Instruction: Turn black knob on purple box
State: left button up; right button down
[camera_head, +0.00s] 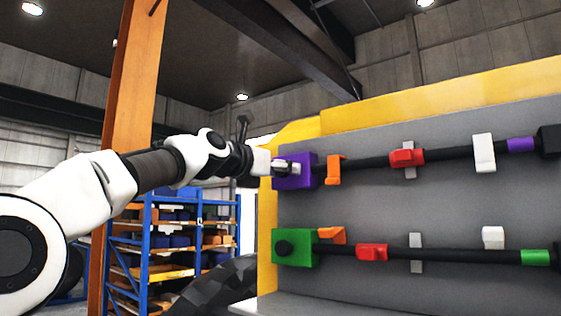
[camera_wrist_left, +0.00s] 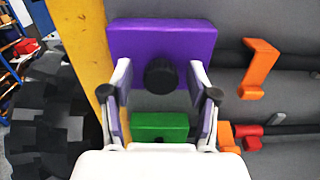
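The purple box (camera_head: 308,170) is mounted at the left end of the upper black bar on the grey panel. In the left wrist view the purple box (camera_wrist_left: 185,40) faces the camera, with the round black knob (camera_wrist_left: 161,76) near its lower edge. My left gripper (camera_head: 287,167) is at the front of the purple box and hides the knob in the head view. In the left wrist view the fingers of my left gripper (camera_wrist_left: 160,88) are spread, one on each side of the knob, with a visible gap on both sides. My right gripper is not in view.
A green box (camera_head: 297,248) with its own black knob (camera_head: 284,248) sits below. Orange hooks (camera_head: 334,170), red blocks (camera_head: 407,158) and white brackets (camera_head: 484,152) lie along the bars to the right. A yellow frame (camera_head: 266,235) edges the panel. A blue shelf rack (camera_head: 150,245) stands behind.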

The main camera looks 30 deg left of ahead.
pick_arm(q)
jog(key=shift+s, duration=0.2)
jog(key=shift+w, duration=0.15)
grip_shut()
jog(key=shift+m, duration=0.3)
jog(key=m, duration=2.7)
jog(key=shift+r, duration=0.3)
jog(key=shift+m, duration=0.3)
